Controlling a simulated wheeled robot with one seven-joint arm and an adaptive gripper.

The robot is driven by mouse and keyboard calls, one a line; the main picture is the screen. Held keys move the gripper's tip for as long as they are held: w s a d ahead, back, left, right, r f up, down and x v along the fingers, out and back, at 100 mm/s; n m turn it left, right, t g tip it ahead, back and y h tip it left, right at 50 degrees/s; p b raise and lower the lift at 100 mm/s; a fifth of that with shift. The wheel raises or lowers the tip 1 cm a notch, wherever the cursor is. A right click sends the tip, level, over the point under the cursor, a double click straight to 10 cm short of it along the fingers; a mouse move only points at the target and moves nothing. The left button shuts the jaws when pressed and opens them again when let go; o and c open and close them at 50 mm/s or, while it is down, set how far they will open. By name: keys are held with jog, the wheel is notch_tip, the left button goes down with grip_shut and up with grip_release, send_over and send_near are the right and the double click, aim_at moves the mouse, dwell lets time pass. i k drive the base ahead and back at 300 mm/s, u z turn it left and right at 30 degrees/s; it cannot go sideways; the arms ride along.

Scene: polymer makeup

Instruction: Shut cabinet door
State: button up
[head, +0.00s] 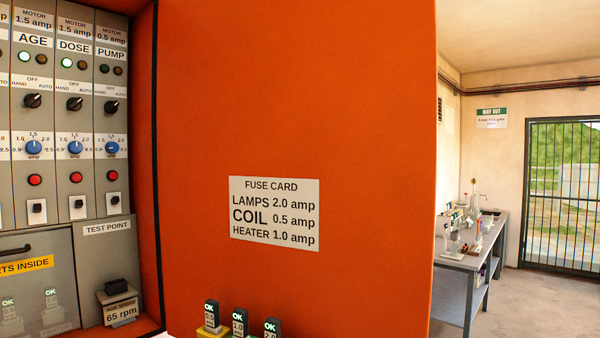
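The orange cabinet door (300,110) stands open and fills the middle of the head view, its inner face towards me. A white fuse card (274,213) is on it, reading lamps 2.0 amp, coil 0.5 amp, heater 1.0 amp. The door's hinge side meets the orange cabinet frame (147,150) along a dark seal at the left. The cabinet's grey control panel (95,218) shows at the left, with knobs, lamps and red buttons. My gripper is not in view.
Several fuses marked OK, one of them a 1.0 fuse (239,322), stand at the bottom edge in front of the door. To the right is a grey bench (468,262) with glassware. Beyond it are a barred gate (562,190) and open floor (520,305).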

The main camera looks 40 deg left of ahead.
aim_at(298, 140)
jog(key=i, duration=2.55)
jog(key=u, duration=4)
jog(key=k, duration=1.2)
jog(key=z, duration=0.55)
